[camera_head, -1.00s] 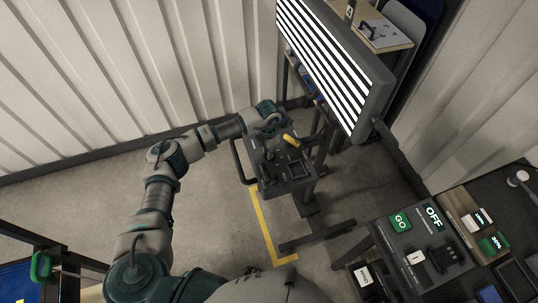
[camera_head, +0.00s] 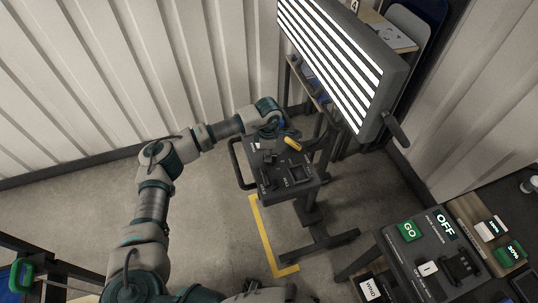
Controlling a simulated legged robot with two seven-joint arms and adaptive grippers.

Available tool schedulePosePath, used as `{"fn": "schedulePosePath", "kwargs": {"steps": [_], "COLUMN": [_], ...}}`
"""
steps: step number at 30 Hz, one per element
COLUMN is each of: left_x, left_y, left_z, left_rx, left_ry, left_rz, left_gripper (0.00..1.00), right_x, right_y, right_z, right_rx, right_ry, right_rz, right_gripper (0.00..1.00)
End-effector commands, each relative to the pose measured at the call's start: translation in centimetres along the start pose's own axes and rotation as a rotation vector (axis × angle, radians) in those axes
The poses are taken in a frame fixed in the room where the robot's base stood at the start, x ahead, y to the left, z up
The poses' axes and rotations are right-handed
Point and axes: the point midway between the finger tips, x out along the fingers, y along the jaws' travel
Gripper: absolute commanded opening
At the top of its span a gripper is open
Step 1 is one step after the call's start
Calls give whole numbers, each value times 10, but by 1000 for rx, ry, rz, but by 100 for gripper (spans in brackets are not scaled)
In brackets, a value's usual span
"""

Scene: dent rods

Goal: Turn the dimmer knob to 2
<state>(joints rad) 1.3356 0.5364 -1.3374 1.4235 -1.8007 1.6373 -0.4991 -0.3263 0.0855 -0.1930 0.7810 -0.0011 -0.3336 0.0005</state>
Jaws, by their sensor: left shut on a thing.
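A dark control panel (camera_head: 312,184) with small white markings sits on the stand beneath the striped light board (camera_head: 345,70). My left gripper (camera_head: 285,133) is over the far edge of this panel, shut on what seems to be the dimmer knob. The knob is hidden by the gripper, so its setting cannot be read. A short yellow piece (camera_head: 293,144) shows right beside the gripper, above the panel. My right gripper is not in view.
A bench at the lower right bears a GO button (camera_head: 409,231), an OFF display (camera_head: 446,224) and small boxes. A dark handle (camera_head: 236,163) sticks out left of the panel. Yellow floor tape (camera_head: 268,245) marks the open floor. A ribbed wall stands behind.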

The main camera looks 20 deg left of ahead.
Motion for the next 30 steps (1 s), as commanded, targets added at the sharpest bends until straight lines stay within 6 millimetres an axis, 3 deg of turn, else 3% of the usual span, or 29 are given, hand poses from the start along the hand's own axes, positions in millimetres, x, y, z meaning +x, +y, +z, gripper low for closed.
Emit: {"fn": "schedulePosePath", "kwargs": {"steps": [15,16,18,30], "left_x": [0,0,0,-9], "left_y": [1,1,1,1], "left_z": [-2,-2,-1,0], "left_rx": [15,14,15,16], "left_ry": [2,2,2,0], "left_rz": [2,2,2,3], "left_gripper": [0,23,40,41], "right_x": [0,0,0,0], "right_y": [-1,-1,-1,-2], "right_z": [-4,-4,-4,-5], "right_rx": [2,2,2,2], "right_ry": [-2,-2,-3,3], "right_rz": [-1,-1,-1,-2], "right_gripper": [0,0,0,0]}}
